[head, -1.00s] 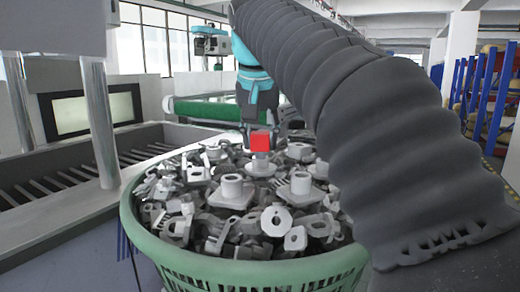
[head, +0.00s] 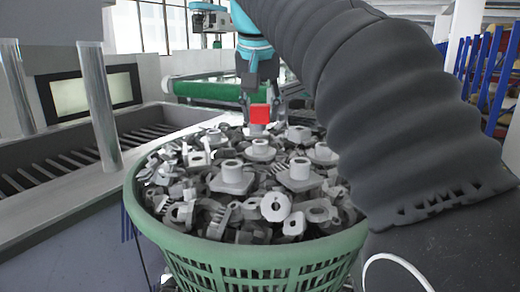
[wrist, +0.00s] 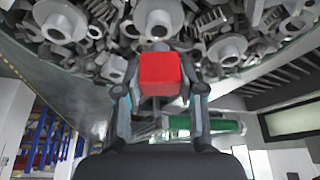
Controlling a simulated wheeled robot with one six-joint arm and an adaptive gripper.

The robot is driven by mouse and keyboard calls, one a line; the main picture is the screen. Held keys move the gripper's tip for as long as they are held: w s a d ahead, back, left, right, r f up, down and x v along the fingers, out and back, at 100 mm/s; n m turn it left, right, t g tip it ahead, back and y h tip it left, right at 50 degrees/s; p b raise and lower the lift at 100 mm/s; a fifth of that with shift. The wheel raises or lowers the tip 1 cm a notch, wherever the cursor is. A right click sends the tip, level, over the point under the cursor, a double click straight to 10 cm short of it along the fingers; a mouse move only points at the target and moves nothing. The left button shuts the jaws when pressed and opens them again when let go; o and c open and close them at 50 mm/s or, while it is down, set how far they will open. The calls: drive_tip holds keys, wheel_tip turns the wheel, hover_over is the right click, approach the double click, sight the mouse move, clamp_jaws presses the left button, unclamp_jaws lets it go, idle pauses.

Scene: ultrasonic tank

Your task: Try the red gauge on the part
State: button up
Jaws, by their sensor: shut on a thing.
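The red gauge (head: 259,114) is a small red block with a short grey stub under it. My gripper (head: 258,100) is shut on it, above the far half of a heap of grey metal parts. In the head view a flanged part with a round boss (head: 260,150) lies just below the stub; I cannot tell whether they touch. In the wrist view the red gauge (wrist: 160,75) sits between the two fingers (wrist: 160,98), and a part with a hole (wrist: 158,18) shows beyond it.
A green basket (head: 265,268) holds the heap, including other flanged parts (head: 232,177). A grey tank (head: 60,165) with a slatted inside stands at the left, with metal posts (head: 100,105). A green conveyor (head: 205,91) is behind. A white cable (head: 395,260) curves at the basket's right.

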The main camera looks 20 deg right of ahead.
drive_tip(key=shift+r, duration=0.3)
drive_tip(key=shift+r, duration=1.95)
